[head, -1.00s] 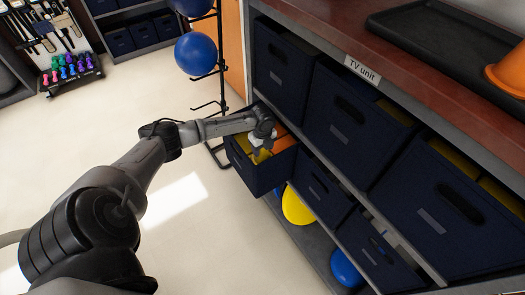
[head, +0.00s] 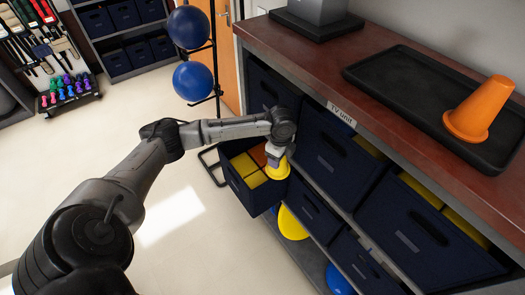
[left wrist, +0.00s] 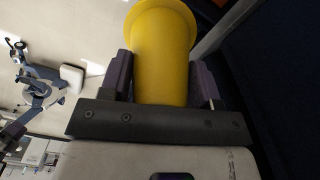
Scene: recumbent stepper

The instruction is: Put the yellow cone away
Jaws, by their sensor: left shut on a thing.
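The yellow cone (head: 279,170) is in my left gripper (head: 274,155), at the right side of a pulled-out dark blue bin (head: 245,190) on the shelf unit. In the left wrist view the cone (left wrist: 162,50) sits between the two fingers of my left gripper (left wrist: 160,82), its flared rim pointing away from the palm. The bin holds yellow and orange items (head: 250,170). I cannot tell whether the cone touches the bin. My right gripper is not in view.
An orange cone (head: 478,110) stands on a black tray (head: 400,85) on the wooden top of the unit labelled "TV unit". Other dark blue bins (head: 330,155) fill the shelves. A rack with blue balls (head: 193,80) stands behind. The floor at left is clear.

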